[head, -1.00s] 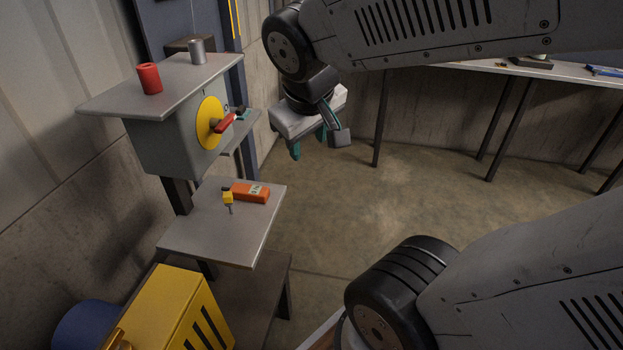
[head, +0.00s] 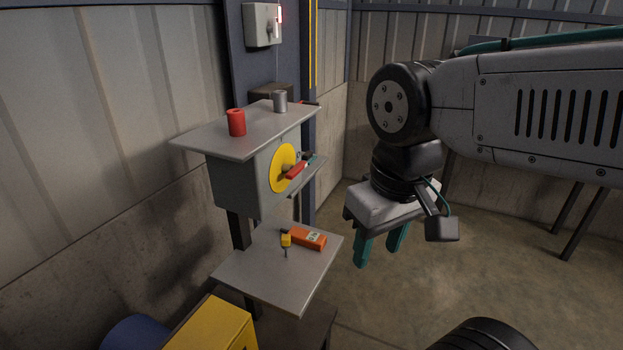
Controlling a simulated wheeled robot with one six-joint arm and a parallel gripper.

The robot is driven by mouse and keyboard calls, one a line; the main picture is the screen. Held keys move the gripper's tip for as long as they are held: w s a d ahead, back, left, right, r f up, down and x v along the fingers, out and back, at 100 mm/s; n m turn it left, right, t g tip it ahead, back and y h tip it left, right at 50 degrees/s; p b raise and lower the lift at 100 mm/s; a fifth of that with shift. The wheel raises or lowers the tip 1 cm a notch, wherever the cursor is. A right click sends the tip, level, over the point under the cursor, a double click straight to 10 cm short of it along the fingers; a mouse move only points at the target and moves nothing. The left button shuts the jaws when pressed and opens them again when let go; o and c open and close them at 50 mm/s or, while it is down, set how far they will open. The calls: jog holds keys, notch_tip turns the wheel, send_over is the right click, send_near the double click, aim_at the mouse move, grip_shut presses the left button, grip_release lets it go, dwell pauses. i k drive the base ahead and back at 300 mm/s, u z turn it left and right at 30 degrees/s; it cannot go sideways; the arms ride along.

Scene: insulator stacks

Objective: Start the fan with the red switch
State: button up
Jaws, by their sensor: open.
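The red switch (head: 296,170) is a red handle on a round yellow plate (head: 280,168), on the side of a grey box (head: 235,184). The handle slants up to the right. My gripper (head: 379,250) hangs to the right of the box in the picture, with its teal fingers pointing down, apart and empty. It touches neither the switch nor the box. I cannot make out a fan in this view.
A red cylinder (head: 236,123) and a grey cylinder (head: 280,101) stand on the box's top plate. A lower shelf (head: 262,277) holds an orange device (head: 308,238) and a small yellow-handled tool (head: 286,240). A yellow casing (head: 215,328) stands below. Open floor lies right.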

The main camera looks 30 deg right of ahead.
aim_at(290, 171)
jog(key=z, duration=2.3)
jog(key=k, duration=0.75)
jog(key=u, duration=1.7)
